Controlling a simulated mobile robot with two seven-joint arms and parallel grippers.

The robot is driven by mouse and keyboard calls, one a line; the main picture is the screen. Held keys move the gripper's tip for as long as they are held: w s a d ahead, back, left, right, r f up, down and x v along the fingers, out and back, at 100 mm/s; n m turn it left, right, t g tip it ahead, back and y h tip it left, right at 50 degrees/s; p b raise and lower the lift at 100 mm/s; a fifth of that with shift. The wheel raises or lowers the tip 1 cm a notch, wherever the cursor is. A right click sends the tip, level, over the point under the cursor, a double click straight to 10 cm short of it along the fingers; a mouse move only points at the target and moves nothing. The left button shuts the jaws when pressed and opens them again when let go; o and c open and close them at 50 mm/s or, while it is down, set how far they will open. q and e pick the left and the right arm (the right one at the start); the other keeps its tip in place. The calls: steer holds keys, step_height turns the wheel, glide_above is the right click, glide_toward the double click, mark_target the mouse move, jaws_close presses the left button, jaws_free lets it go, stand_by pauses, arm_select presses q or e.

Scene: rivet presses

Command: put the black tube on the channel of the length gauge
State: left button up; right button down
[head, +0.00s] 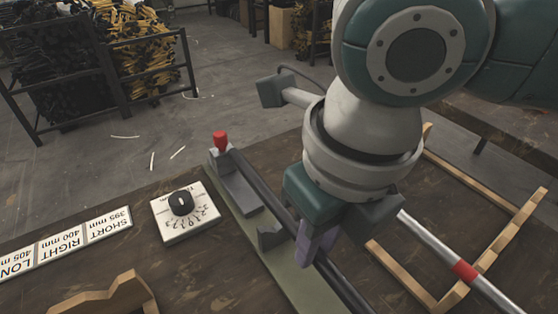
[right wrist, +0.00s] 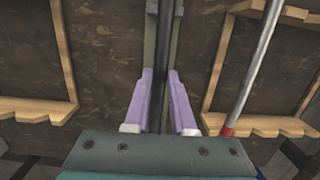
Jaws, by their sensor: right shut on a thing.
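The black tube (head: 262,192) is long and thin and runs from near the red-topped end of the length gauge down to the lower right. My right gripper (head: 308,248) is shut on it with purple fingers; the tube also shows between the fingers in the right wrist view (right wrist: 166,45). The length gauge (head: 236,187) has a green-grey base, a grey end block with a red knob (head: 220,141), and a grey upright bracket (head: 270,236). The tube is over or along the gauge; I cannot tell whether it touches the channel. My left gripper is out of view.
A dial box (head: 184,226) and a length label strip (head: 65,240) are left of the gauge. A wooden rack (head: 500,240) is to the right, with a silver tube with a red band (head: 465,272) across it. A notched wooden piece (head: 105,297) is at lower left.

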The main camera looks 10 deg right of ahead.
mark_target(319, 253)
steer(key=shift+f+b, duration=0.4)
steer(key=shift+f, duration=1.5)
steer(key=shift+f, duration=0.15)
steer(key=c, duration=0.8)
jaws_free()
steer(key=shift+o, duration=0.2)
